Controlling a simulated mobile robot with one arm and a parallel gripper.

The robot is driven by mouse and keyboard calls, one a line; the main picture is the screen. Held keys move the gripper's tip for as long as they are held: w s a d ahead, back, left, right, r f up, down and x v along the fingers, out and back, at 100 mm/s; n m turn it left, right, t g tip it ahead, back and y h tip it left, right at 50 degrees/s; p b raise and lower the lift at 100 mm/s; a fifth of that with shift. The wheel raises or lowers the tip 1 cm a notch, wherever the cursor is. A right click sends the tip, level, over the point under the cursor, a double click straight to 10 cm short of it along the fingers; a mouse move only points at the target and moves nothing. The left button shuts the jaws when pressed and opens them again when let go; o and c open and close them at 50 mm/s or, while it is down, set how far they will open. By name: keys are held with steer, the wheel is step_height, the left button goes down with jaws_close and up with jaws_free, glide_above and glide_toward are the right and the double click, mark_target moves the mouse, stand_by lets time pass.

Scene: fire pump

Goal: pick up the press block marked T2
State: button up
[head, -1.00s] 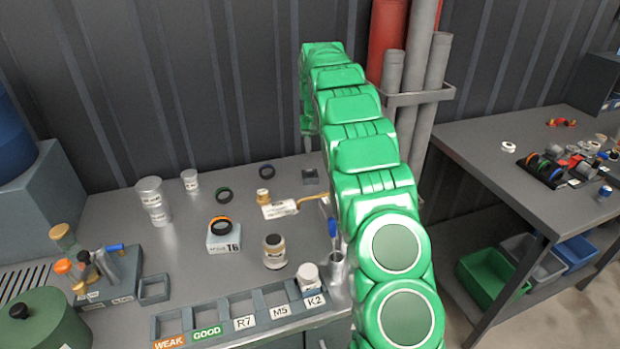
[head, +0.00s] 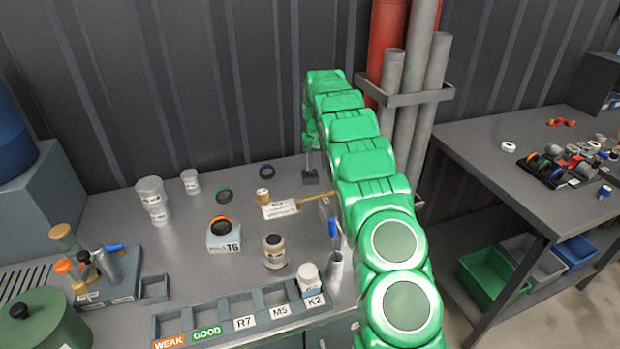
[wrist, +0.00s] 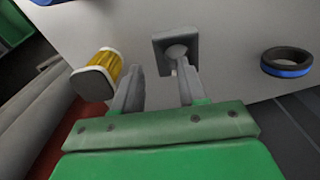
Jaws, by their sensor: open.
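I cannot read a T2 mark in any view. A small dark grey square block (head: 310,177) stands at the back of the bench. In the wrist view, a grey square piece with a rounded knob (wrist: 175,50) lies just beyond my fingertips, nearer the right finger; no mark shows on it. My gripper (wrist: 161,70) is open and empty, pointing down at it. In the head view my green arm mostly hides the gripper.
A blue-banded black ring (wrist: 287,63) lies right of the gripper in the wrist view, and a yellow ribbed piece (wrist: 100,74) lies left. A white tag (head: 281,208), a jar (head: 275,252) and a labelled tray (head: 243,310) are nearer. Grey pipes (head: 420,110) stand behind.

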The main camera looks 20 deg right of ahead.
mark_target(316, 173)
step_height(316, 173, down, 4)
steer(key=shift+r, duration=0.2)
jaws_close()
